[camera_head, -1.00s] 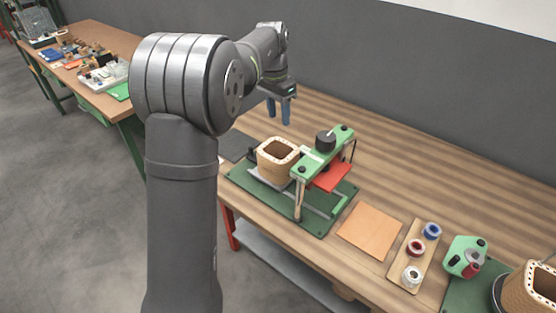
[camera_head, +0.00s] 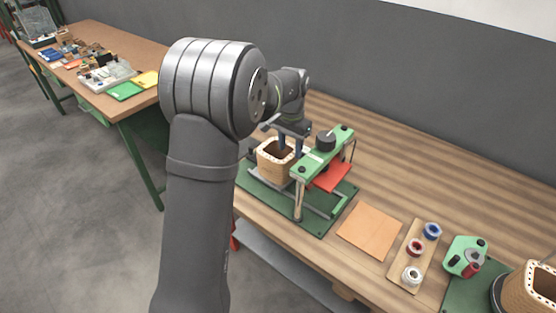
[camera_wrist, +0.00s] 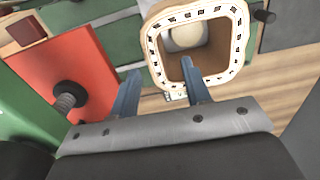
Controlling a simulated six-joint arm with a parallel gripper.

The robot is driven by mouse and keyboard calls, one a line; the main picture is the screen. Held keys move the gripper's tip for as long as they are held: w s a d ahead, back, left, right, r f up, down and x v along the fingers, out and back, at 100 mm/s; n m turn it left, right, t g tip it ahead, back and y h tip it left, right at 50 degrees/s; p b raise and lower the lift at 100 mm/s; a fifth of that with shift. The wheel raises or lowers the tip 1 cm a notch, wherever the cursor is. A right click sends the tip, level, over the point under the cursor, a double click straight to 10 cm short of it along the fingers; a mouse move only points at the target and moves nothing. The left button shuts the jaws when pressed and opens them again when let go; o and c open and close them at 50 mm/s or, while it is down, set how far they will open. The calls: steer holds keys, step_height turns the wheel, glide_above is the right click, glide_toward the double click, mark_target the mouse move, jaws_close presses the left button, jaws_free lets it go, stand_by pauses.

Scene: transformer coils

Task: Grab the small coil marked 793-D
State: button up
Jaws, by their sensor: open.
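A brown coil (camera_head: 269,168) with a pale square rim dotted with dark holes sits on the green press fixture. I cannot read any marking on it. In the wrist view the same coil (camera_wrist: 235,60) shows its open hollow with a pale round thing inside. My gripper (camera_head: 290,146) is open over the coil. In the wrist view my gripper (camera_wrist: 160,72) has one blue finger over the hollow near the rim and the other outside the coil wall, beside the red plate. I cannot tell whether the fingers touch the wall. A second brown coil (camera_head: 530,292) stands at the right edge, partly cut off.
The green press bridge (camera_head: 322,155) with a black knob stands right beside the coil, with a red plate (camera_head: 333,178) under it. An orange sheet (camera_head: 370,231), a spool board (camera_head: 405,262) and a green winder (camera_head: 465,257) lie to the right. The back of the table is clear.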

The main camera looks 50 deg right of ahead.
mark_target(291, 156)
steer(key=f, duration=0.5)
steer(key=shift+s+a+f, duration=0.15)
steer(key=shift+s+f, duration=0.15)
steer(key=shift+c, duration=0.2)
jaws_close()
